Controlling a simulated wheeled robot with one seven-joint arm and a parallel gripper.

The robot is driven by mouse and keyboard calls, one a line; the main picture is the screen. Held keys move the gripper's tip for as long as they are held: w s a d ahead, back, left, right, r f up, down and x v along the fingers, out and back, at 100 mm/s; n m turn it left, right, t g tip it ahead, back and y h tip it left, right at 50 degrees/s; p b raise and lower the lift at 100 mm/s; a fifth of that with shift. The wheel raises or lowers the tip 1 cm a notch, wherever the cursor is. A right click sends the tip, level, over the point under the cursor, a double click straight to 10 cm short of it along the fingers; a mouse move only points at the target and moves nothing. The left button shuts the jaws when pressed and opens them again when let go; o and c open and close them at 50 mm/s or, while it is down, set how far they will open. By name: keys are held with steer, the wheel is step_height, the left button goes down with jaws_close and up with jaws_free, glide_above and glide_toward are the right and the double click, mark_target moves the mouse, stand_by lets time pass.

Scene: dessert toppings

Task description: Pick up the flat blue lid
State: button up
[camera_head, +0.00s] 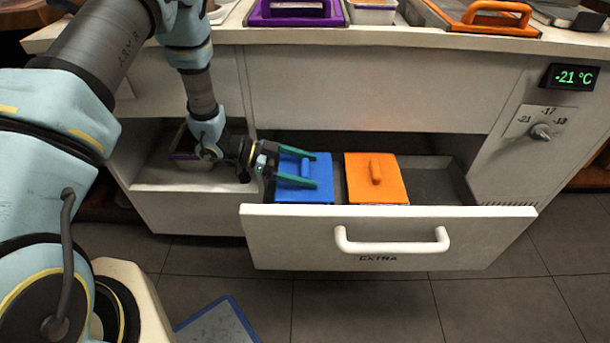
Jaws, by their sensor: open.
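The flat blue lid (320,194) lies in the open drawer, towards its left side. A raised blue handle (305,168) stands on its middle. My gripper (316,169) reaches in from the left, just over the lid, with its two green fingers apart, one behind the handle and one in front of it. The handle appears to lie between the fingers. I cannot tell whether either finger touches the handle or the lid. The gripper hides the lid's left part.
An orange lid (390,188) with a handle lies to the right of the blue lid. The drawer (300,232) is pulled out, its white front and handle nearest the viewer. The drawer's right part is empty. The white counter (400,38) stands above, with purple and orange lids on top.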

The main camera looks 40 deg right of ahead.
steer(key=c, duration=1.1)
steer(key=shift+o, duration=0.2)
steer(key=shift+r, duration=0.1)
